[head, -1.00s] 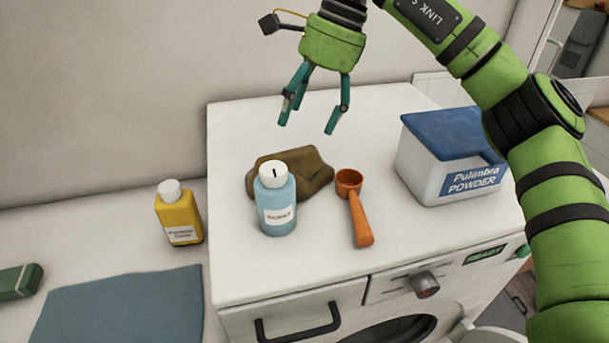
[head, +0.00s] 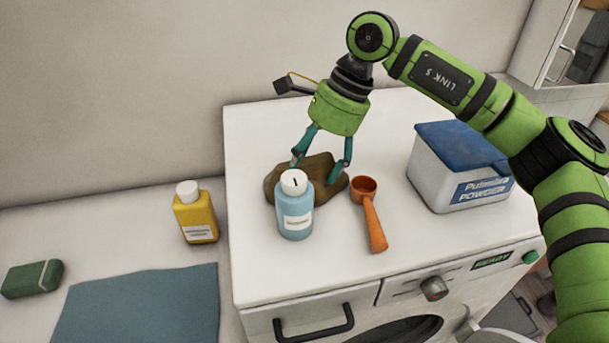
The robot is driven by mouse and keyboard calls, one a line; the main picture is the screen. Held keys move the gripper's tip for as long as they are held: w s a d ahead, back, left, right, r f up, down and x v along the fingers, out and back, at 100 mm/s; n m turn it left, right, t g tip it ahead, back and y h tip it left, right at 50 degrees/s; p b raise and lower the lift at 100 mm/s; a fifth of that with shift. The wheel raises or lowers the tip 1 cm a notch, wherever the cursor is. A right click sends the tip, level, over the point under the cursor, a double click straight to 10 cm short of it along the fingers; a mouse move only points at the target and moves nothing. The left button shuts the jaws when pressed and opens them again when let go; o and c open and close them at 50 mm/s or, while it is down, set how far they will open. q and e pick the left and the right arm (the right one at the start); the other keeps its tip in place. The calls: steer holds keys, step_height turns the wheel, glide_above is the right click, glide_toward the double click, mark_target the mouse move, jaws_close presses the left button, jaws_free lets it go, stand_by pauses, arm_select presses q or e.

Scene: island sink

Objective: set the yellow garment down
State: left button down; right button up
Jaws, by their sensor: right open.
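A crumpled brownish-yellow garment (head: 328,192) lies on the white top of the washing machine (head: 270,265), partly hidden behind a blue bottle. My right gripper (head: 321,171) is open, with its teal fingers reaching down over the garment. The fingertips are at or just above the cloth; I cannot tell whether they touch it. My left gripper is not in the head view.
The blue bottle (head: 294,210) with a white cap stands in front of the garment. An orange scoop (head: 372,218) lies to its right, and a powder box (head: 450,180) stands further right. A yellow bottle (head: 196,218), a green block (head: 33,279) and a blue-grey cloth (head: 140,310) are on the left counter.

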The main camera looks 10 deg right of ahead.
steer(key=c, duration=1.3)
